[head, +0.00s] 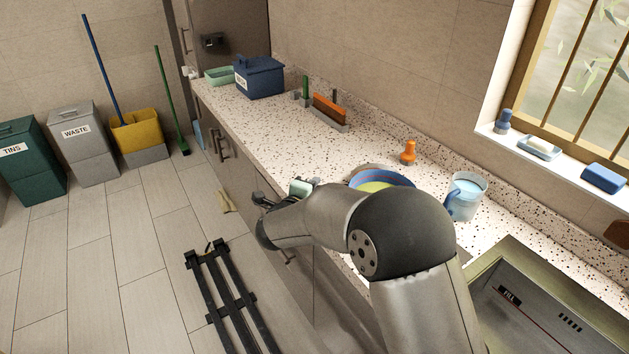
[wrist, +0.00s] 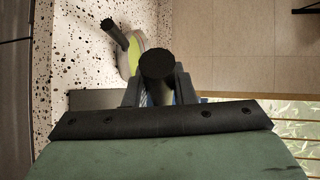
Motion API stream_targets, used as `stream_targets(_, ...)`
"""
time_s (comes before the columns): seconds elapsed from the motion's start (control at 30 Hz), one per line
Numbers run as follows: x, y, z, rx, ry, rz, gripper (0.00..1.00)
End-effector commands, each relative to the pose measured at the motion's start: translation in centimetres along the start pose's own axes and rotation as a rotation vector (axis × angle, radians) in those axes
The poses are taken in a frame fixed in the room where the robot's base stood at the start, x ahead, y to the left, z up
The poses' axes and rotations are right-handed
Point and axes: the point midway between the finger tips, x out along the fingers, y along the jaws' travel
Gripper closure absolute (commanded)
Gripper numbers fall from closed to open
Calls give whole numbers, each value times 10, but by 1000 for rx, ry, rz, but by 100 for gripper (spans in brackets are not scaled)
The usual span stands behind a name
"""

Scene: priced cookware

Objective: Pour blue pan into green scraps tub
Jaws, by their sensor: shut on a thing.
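A blue-rimmed round pan (head: 398,179) with yellow-green showing inside is on or just above the counter, partly hidden behind my arm. My gripper (head: 314,183) is mostly hidden by my forearm over the counter's front edge. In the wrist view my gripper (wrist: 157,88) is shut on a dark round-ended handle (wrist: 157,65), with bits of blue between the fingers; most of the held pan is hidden. A pale green open tub (head: 219,77) stands at the counter's far end, well away from my gripper; I see no readable label on it.
A lidded blue box (head: 260,78) stands beside the tub. A brush block (head: 330,112), an orange-topped item (head: 408,153) and a clear jug (head: 466,196) stand along the counter. The sink (head: 545,305) is at right. The speckled counter's middle (head: 275,130) is clear.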

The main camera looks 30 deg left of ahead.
Motion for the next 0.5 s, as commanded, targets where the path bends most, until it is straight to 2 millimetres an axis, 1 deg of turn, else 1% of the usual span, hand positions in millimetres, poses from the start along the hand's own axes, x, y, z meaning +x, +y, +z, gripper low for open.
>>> stream_targets(0.17,-5,-24,-8,112,-26,-11,100)
stream_targets(0.37,-14,-60,-22,334,-83,-17,100)
stream_targets(0.5,-20,-82,-39,463,-115,-21,100)
